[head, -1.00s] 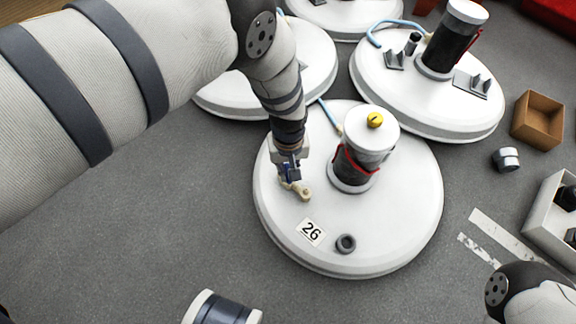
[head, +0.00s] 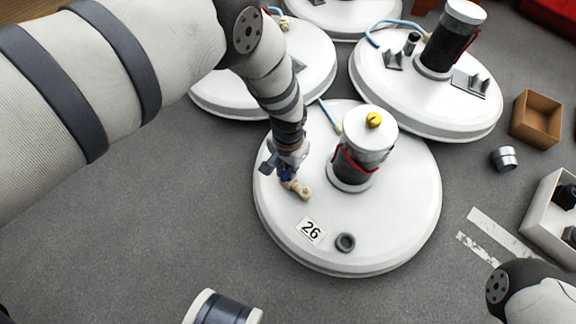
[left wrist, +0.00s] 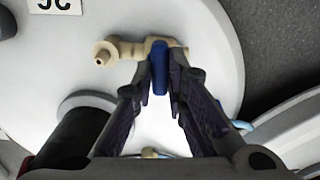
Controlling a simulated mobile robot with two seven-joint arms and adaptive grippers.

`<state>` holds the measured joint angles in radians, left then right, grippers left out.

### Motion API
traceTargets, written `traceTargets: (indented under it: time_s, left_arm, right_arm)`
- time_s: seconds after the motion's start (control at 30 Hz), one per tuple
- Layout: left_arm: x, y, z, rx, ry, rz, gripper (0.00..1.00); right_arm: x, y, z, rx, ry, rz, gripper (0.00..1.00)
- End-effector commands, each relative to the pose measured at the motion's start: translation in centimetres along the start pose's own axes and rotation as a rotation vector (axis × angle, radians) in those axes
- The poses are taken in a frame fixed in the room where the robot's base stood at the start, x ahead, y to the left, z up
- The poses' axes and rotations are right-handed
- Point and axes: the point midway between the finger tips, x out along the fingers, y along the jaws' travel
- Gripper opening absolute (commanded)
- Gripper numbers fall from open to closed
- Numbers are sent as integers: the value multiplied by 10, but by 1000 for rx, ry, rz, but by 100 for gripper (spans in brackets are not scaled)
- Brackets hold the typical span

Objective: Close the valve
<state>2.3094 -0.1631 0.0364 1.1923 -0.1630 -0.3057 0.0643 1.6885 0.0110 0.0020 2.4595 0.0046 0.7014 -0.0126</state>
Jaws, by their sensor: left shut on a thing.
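My left gripper (head: 285,173) is over the valve. In the left wrist view the left gripper's fingers (left wrist: 159,85) are closed around the blue handle, which is partly hidden. My right gripper is out of view; only part of my right arm shows at the bottom right.
A dark motor with a white cap and yellow knob (head: 374,120) stands beside my left gripper. Other tanks (head: 440,110) stand behind. A brown box (head: 538,120) is at the right.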

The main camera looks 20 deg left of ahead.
Motion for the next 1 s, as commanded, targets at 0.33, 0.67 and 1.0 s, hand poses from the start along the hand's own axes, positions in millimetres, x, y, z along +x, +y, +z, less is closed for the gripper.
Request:
traceTargets:
  time_s: [0.33, 0.67, 1.0]
  left_arm:
    - [0, 0, 1, 101, -1, 1, 0]
    - [0, 0, 1, 115, -2, 0, 0]
    - [0, 0, 0, 114, -1, 0, 33]
  right_arm:
    - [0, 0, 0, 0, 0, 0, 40]
    - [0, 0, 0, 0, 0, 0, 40]
    - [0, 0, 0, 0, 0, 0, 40]
